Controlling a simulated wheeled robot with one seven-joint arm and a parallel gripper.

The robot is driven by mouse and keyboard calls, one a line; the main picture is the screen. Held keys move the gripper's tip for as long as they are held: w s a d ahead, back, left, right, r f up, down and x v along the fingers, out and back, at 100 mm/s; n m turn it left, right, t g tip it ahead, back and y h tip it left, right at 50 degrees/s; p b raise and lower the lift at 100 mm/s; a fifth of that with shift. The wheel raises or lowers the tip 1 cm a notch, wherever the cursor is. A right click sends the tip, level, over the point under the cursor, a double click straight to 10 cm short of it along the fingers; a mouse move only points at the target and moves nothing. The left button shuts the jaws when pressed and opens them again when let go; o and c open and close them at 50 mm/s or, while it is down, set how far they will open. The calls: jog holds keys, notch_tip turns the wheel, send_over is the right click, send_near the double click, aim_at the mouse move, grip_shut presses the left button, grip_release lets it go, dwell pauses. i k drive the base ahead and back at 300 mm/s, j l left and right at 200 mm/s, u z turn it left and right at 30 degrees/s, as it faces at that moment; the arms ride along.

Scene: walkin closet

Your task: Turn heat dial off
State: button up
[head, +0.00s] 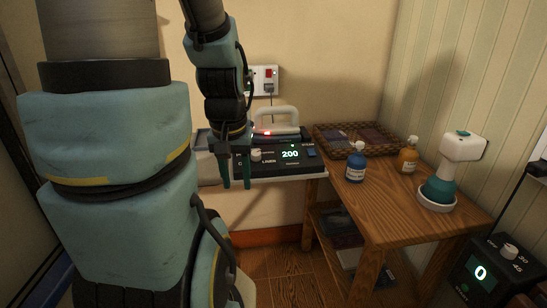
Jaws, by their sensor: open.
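A dark control unit (285,168) with a lit display (290,154) reading 200 stands on a pale ledge below the wall socket. A small white dial (256,155) sits on its front face, left of the display, above the word LINEN. An iron with a light handle (276,115) and a red light rests on top of the unit. My gripper (236,176) is open and empty, its fingers pointing down in front of the unit's left end. The dial is just right of the fingers; I cannot tell how far apart they are in depth.
A wooden table (391,213) at the right holds a wicker tray (354,152), a blue bottle (355,169), an orange bottle (407,160) and a white and teal device (441,190). A second unit (486,273), reading 0, stands at lower right. A plug (269,87) sits in the socket.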

aim_at(255, 155)
jog(key=j+u, duration=0.5)
jog(key=i+j+u, duration=0.1)
jog(key=j+u, duration=0.35)
